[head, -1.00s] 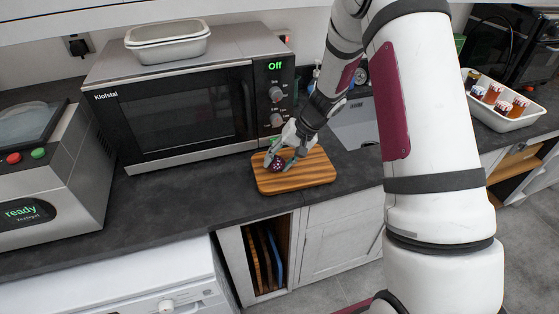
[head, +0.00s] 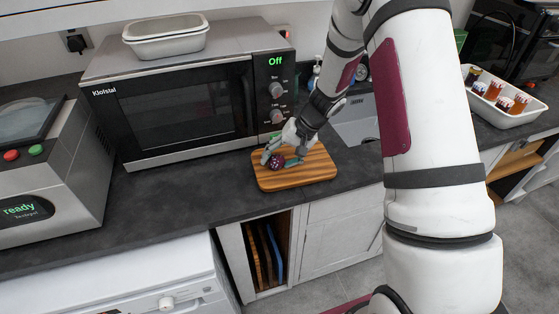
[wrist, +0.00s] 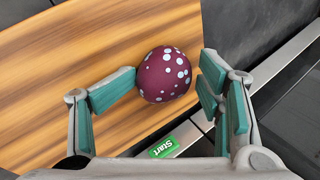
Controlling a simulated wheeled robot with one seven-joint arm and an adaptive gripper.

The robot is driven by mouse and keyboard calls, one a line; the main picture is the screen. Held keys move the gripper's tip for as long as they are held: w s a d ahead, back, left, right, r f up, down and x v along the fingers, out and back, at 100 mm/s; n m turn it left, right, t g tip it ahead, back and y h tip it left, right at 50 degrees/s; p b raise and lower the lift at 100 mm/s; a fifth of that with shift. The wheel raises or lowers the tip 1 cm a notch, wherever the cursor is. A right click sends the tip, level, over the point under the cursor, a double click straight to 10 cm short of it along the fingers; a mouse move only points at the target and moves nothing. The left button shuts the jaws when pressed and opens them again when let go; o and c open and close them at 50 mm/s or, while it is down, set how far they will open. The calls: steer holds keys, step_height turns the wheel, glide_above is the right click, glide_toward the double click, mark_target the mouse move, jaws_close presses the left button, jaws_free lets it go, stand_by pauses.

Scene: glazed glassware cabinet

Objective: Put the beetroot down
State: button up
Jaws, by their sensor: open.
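The beetroot is a dark purple ball with pale spots; it rests on the striped wooden board (head: 300,177) on the counter. In the head view the beetroot (head: 277,161) is near the board's left back part. In the wrist view the beetroot (wrist: 165,75) lies between the fingers, near the board's edge. My gripper (head: 280,161) is open around it, with teal finger pads on both sides. In the wrist view my gripper (wrist: 160,92) shows the left pad close to or touching the beetroot and a gap at the right pad.
A microwave (head: 185,110) reading "Off" stands just behind the board, with white dishes (head: 165,35) on top. A machine reading "ready" (head: 45,175) is at the left. A white tray of jars (head: 505,100) is at the right. The counter left of the board is clear.

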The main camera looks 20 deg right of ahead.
steer(key=s+d+r+n, duration=0.1)
steer(key=s+r, duration=0.2)
steer(key=r, duration=0.6)
steer(key=s+d+r, duration=0.2)
steer(key=s+r, duration=0.1)
steer(key=r, duration=0.6)
steer(key=s+a+r+n+t+h, duration=0.1)
steer(key=s+r+h, duration=0.1)
steer(key=s+r, duration=0.4)
steer(key=s+a+r+n+t+h, duration=0.2)
steer(key=s+r, duration=0.4)
steer(key=s, duration=1)
steer(key=shift+s+t+h+b, duration=0.3)
steer(key=shift+s+h+b, duration=0.15)
steer(key=shift+h, duration=0.25)
